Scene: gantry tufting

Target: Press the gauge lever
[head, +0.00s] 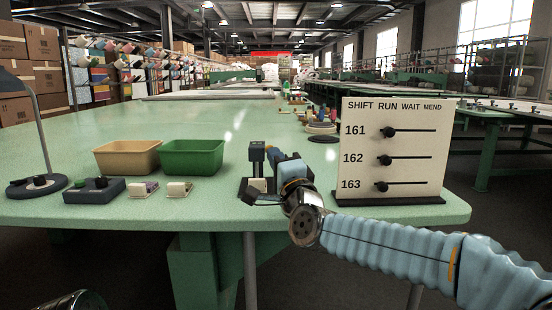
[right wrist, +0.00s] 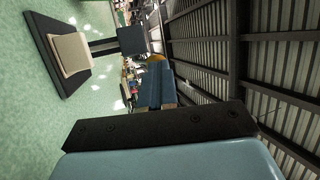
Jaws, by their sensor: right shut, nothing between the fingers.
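The gauge (head: 257,152) stands on the green table near its front edge, with a dark base, a cream pad and a black head on a post. It also shows in the right wrist view (right wrist: 130,41), tipped sideways by the camera angle. I cannot make out the lever as a separate part. My left gripper is not in view.
A tan bin (head: 127,157) and a green bin (head: 191,157) stand left of the gauge. A white slider board (head: 395,150) stands at the right, behind my right arm.

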